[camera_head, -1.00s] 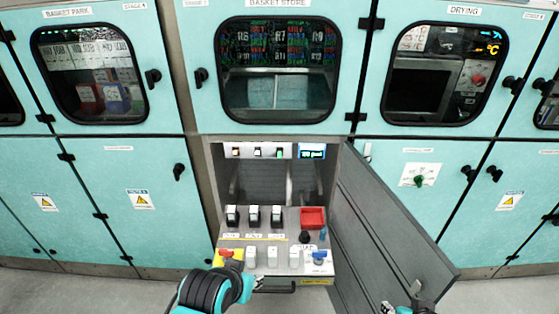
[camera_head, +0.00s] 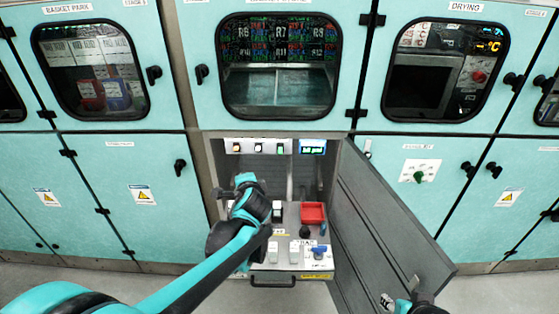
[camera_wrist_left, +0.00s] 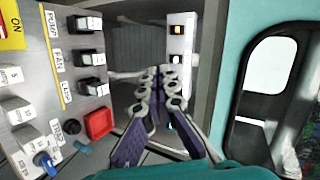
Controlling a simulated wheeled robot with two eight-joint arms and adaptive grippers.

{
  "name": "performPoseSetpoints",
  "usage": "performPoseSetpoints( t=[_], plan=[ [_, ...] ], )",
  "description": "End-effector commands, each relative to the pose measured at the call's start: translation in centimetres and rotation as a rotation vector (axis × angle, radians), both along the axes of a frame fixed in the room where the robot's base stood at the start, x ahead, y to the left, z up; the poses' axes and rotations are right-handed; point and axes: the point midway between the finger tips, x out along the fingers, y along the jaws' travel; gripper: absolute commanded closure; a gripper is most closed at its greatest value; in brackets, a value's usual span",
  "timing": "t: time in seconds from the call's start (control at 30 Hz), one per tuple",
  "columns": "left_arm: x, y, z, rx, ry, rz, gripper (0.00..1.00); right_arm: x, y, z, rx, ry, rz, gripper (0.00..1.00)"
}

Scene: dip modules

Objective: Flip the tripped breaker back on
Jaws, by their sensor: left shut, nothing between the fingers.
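In the head view one breaker (camera_head: 277,211) shows; my left arm hides the others. My left gripper (camera_head: 246,183) is over the back left of the panel. In the left wrist view its fingers (camera_wrist_left: 164,76) are shut and empty, apart from the breakers and in front of the lamp strip. My right gripper (camera_head: 390,301) is at the lower right, away from the panel; its jaws are unclear.
A lamp strip (camera_head: 258,148) with a small display (camera_head: 312,147) is above the panel. A red tray (camera_head: 313,212), dark knob (camera_head: 304,232), blue knob (camera_head: 319,251) and white switches (camera_head: 295,252) are on the panel. The open grey door (camera_head: 385,220) bounds the right side.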

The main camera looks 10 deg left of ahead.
Motion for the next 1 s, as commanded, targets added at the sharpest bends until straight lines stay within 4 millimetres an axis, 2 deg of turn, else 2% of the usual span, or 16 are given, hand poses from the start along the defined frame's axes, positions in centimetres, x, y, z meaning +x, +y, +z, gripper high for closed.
performPoseSetpoints(
  t=[0.03,0.2,0.37,0.5,0.73,0.9,1.0],
  plan=[
    [1.9,0.1,-0.1,0.08,0.0,-0.032,1.0,0.0,0.0,0.1,0.0,0.0,0.0,0.6],
    [7.2,0.3,-0.9,0.373,0.015,-0.142,1.0,0.0,0.0,0.4,0.0,0.0,0.0,0.6],
    [11.6,-0.1,-2.7,0.652,0.039,-0.237,1.0,0.0,0.0,0.6,0.0,0.0,0.0,0.6],
    [14.7,-1.0,-5.1,0.901,0.068,-0.317,1.0,0.0,0.0,0.8,0.0,0.0,0.0,0.6],
    [18.2,-3.1,-10.5,1.305,0.129,-0.434,1.0,0.0,0.0,1.1,0.0,0.0,0.0,0.6],
    [19.3,-4.5,-14.5,1.544,0.175,-0.495,1.0,0.0,0.0,1.3,0.0,0.0,0.0,0.6],
    [19.4,-5.1,-16.1,1.636,0.194,-0.517,1.0,0.0,0.0,1.3,0.0,0.0,0.0,0.6]
  ],
)
